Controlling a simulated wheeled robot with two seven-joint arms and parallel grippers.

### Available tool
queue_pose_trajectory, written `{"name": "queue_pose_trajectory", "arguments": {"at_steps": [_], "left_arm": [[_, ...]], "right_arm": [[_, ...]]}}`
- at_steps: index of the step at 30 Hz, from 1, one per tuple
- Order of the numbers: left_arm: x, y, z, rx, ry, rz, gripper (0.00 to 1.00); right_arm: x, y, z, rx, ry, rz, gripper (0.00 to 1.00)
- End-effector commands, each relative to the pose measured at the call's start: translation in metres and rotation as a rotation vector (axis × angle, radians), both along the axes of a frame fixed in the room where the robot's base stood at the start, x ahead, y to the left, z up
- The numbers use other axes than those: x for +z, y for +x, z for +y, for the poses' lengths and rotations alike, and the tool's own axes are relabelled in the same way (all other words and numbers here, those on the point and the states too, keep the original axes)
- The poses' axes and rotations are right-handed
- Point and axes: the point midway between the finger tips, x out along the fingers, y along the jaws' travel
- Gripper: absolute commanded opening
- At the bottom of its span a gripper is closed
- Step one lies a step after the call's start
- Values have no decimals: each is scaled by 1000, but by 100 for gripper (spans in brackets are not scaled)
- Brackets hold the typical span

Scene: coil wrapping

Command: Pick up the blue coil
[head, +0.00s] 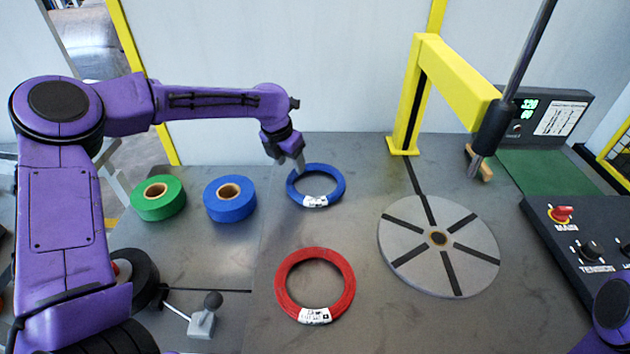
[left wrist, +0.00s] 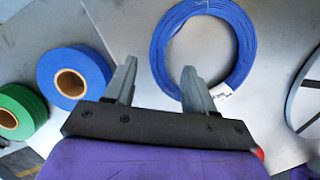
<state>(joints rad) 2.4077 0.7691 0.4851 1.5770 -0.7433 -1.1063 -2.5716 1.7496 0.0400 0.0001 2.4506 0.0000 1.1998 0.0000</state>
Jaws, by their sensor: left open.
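The blue coil (head: 332,199) is a ring with a white label, lying flat on the grey table behind the red coil (head: 346,290). My left gripper (head: 293,163) is at the blue coil's back left edge in the head view. In the left wrist view the open left gripper (left wrist: 158,82) has its right finger over the near left part of the blue coil (left wrist: 244,48), and its left finger is outside the ring. I cannot tell whether the finger touches the coil. My right gripper is not in view.
A green tape roll (head: 170,206) and a blue tape roll (head: 240,212) stand to the left. A round slotted turntable (head: 480,269) is at the right, with a yellow post (head: 409,110) behind it. A control panel (head: 570,245) is at the far right.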

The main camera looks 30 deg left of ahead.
Motion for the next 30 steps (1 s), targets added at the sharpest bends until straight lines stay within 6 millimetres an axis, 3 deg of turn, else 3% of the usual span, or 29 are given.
{"name": "queue_pose_trajectory", "arguments": {"at_steps": [7, 14, 15, 20, 30], "left_arm": [[-38, 16, 2, 0, 1, 4, 55], [-42, 18, 2, -2, 1, 0, 55], [-42, 18, 2, -2, 1, 0, 52], [-42, 18, 2, -2, 1, 0, 0], [-39, 18, 1, -1, -1, -2, 0]], "right_arm": [[9, 0, 0, 0, -1, -1, 0], [9, 0, 0, 0, -1, -1, 0], [9, 0, 0, 0, -1, -1, 0], [9, 0, 0, 0, -1, -1, 0], [8, 0, 0, 0, -1, -1, 0]]}}
